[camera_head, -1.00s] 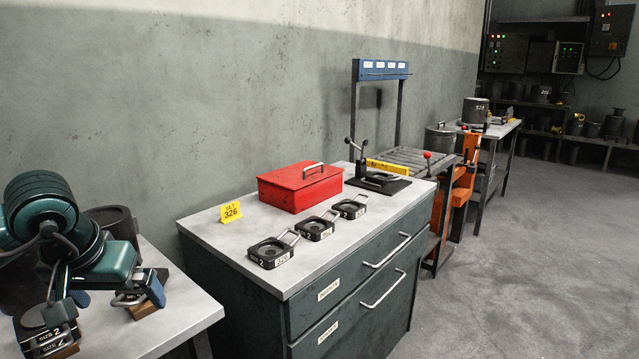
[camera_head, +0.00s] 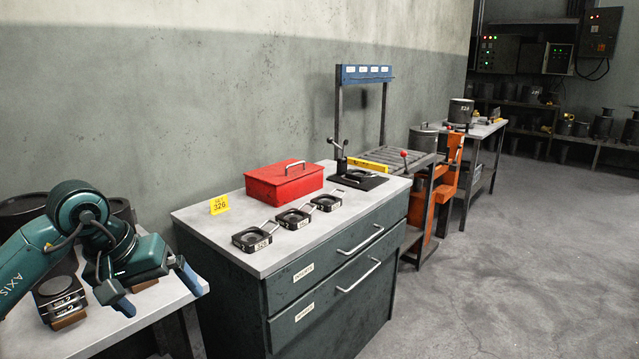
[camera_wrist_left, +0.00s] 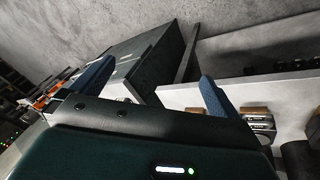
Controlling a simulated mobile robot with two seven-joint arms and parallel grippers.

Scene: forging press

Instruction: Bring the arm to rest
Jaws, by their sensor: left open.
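My left arm comes in from the left, teal and folded over the light table (camera_head: 85,340). Its gripper (camera_head: 155,289) hangs at the table's right end, with blue fingers spread apart and nothing between them. In the left wrist view the gripper (camera_wrist_left: 150,92) also shows two spread blue fingers with only the background between. A black size block (camera_head: 60,292) on a wooden base stands on the table, left of the gripper and apart from it. My right gripper is not in view.
A dark drawer cabinet (camera_head: 330,290) stands right of the table, bearing a red box (camera_head: 284,184), three black handled dies (camera_head: 293,218) and a yellow 326 sign (camera_head: 219,204). A press frame and orange machine (camera_head: 445,185) stand beyond. Floor (camera_head: 500,290) at right is clear.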

